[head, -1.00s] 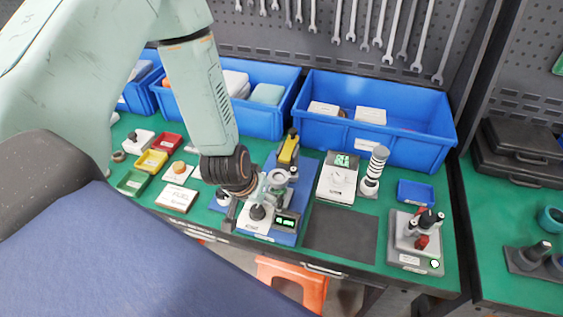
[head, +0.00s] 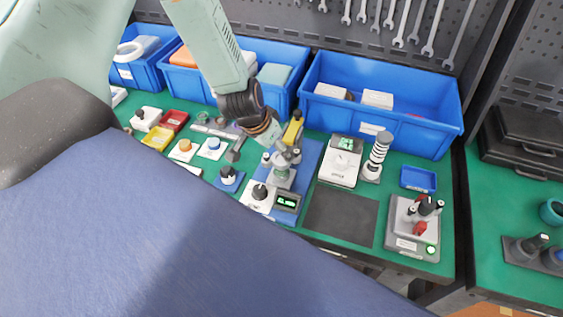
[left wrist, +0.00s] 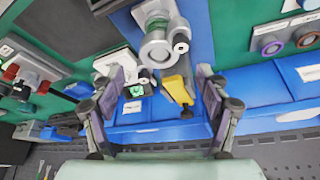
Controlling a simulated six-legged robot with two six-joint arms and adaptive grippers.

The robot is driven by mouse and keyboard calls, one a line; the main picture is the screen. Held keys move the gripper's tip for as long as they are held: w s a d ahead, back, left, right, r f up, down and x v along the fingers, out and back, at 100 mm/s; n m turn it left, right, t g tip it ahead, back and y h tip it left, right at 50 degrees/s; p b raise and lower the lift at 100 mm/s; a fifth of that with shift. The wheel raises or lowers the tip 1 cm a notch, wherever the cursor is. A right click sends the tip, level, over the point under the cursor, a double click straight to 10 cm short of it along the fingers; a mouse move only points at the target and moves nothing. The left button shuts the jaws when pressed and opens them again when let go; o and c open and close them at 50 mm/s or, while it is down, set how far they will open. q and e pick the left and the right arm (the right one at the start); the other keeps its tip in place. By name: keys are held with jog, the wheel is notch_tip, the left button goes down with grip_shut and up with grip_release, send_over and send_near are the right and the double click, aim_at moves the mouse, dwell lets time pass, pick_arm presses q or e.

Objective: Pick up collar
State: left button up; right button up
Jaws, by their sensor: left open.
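No part is labelled clearly enough for me to be sure which one is the collar. A grey, round, ring-topped piece (left wrist: 158,48) stands on the test fixture on a blue mat (head: 309,161). In the head view the fixture (head: 281,176) has a yellow block (head: 293,130) behind it and a small lit display (head: 288,202) in front. My left gripper (head: 262,150) hangs at the back left of the fixture. In the left wrist view its open fingers (left wrist: 160,74) are apart with nothing between them held; the ring-topped piece lies beyond the tips. My right gripper is not in view.
Blue bins (head: 378,104) line the back of the green table. A white scale (head: 340,161), a striped post (head: 377,156) and a grey device (head: 413,228) stand to the right. Small trays and blocks (head: 156,138) lie to the left. A dark mat (head: 341,216) is bare.

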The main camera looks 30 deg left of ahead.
aim_at(282, 158)
pick_arm(q)
jog(key=shift+w+f, duration=0.25)
jog(key=shift+f, duration=0.2)
jog(key=shift+b+x, duration=1)
jog(key=shift+x, duration=0.05)
jog(key=shift+b+x, duration=0.75)
jog(key=shift+x, duration=0.15)
jog(key=shift+f, duration=0.15)
jog(key=shift+s, duration=0.1)
jog(key=c, duration=1.2)
